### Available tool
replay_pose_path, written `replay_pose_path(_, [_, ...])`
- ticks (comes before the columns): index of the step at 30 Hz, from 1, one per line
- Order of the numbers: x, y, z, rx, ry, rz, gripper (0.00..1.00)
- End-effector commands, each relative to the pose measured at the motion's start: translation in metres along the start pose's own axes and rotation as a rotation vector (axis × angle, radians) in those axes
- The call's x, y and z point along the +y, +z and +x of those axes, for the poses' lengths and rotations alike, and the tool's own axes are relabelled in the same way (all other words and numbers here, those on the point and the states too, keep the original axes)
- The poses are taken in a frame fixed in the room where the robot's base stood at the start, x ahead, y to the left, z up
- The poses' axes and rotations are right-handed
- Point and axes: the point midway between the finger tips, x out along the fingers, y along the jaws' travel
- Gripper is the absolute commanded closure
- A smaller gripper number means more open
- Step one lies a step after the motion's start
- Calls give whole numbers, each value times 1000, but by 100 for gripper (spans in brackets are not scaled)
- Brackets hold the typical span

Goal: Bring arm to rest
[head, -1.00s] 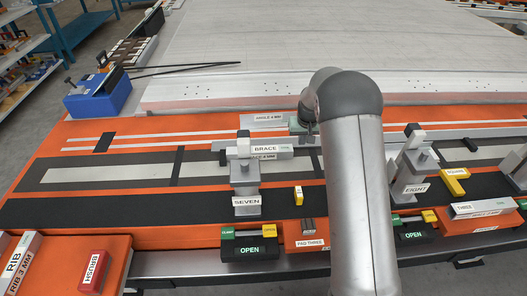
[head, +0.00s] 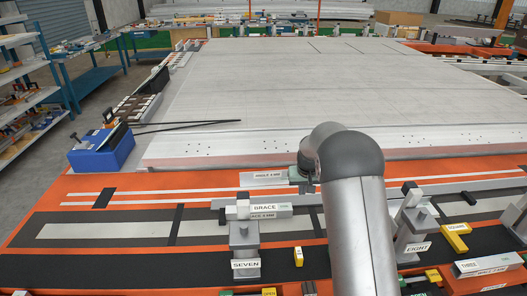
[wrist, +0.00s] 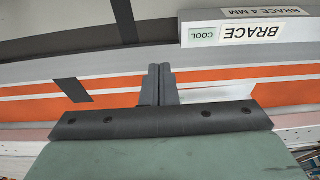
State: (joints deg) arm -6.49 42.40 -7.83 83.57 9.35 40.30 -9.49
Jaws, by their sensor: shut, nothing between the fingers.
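My arm (head: 358,215) rises from the bottom of the head view and bends at a dark grey joint; it hides part of the jig behind it. My gripper (wrist: 160,85) shows in the wrist view with its two dark fingers together and nothing between them. In the head view the gripper is mostly hidden behind my arm. In the wrist view the brace (wrist: 250,30) is at the upper right, apart from the fingertips.
A large pale panel (head: 300,95) lies behind the orange jig table (head: 95,184). A clamp labelled EIGHT (head: 413,232) stands right of my arm. A yellow SQUARE block (head: 455,236) and a THREE block (head: 487,265) lie further right. A blue box (head: 102,150) stands at the left.

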Motion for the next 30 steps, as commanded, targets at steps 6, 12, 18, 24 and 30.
replay_pose_path(6, [1, 21, -36, -11, -9, 17, 100])
replay_pose_path(12, [-2, 103, -122, -58, -31, 48, 100])
replay_pose_path(18, [-9, 218, -188, -115, -32, 62, 100])
replay_pose_path(24, [-15, 327, -214, -165, -12, 68, 100])
replay_pose_path(30, [-17, 382, -217, -192, 7, 69, 100])
